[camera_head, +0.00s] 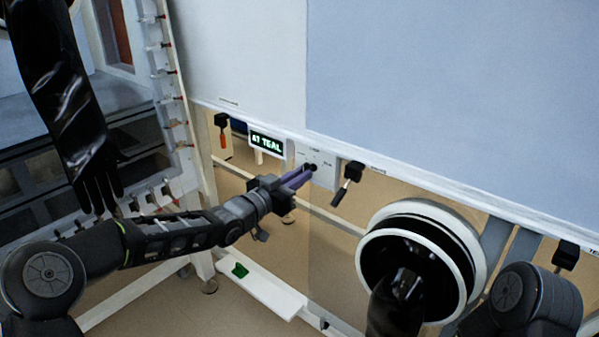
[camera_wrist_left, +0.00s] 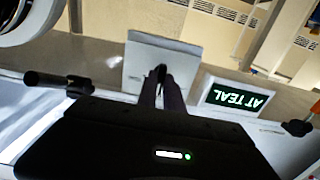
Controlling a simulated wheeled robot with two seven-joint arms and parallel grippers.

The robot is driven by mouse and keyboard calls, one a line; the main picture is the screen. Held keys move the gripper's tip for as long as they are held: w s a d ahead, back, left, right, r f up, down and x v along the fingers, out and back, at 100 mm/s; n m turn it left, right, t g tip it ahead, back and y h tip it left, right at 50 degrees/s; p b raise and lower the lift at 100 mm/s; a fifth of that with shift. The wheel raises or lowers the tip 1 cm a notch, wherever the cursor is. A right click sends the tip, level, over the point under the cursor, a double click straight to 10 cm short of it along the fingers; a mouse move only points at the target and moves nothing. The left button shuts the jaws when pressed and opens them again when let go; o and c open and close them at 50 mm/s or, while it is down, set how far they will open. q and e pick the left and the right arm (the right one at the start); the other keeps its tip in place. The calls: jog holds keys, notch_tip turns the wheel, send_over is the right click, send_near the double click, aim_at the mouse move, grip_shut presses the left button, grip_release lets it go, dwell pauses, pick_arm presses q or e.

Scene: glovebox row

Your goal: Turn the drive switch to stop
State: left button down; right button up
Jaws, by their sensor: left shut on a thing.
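The drive switch is a small dark knob on a pale switch plate (camera_head: 325,165), fixed below the edge of the white panel. The plate also shows in the left wrist view (camera_wrist_left: 185,62). My left gripper (camera_head: 307,170) reaches in from the left, and its purple-grey fingers are shut on the knob. In the left wrist view the fingertips (camera_wrist_left: 162,80) meet at the dark knob, which they mostly hide. The switch's exact setting and the small print on the plate are too small to read. My right gripper does not show.
A display reading "AT TEAL" (camera_head: 267,142) sits just left of the plate. A black-handled latch (camera_head: 347,183) hangs close on its right. A round white-rimmed port (camera_head: 450,235) with a black glove is lower right. Another black glove (camera_head: 75,110) hangs at left.

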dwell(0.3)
pick_arm(q)
jog(key=c, duration=1.5)
grip_release()
jog(key=p+v, duration=0.1)
jog(key=v, duration=0.6)
jog(key=shift+s+a, duration=0.25)
jog(key=shift+s, duration=0.05)
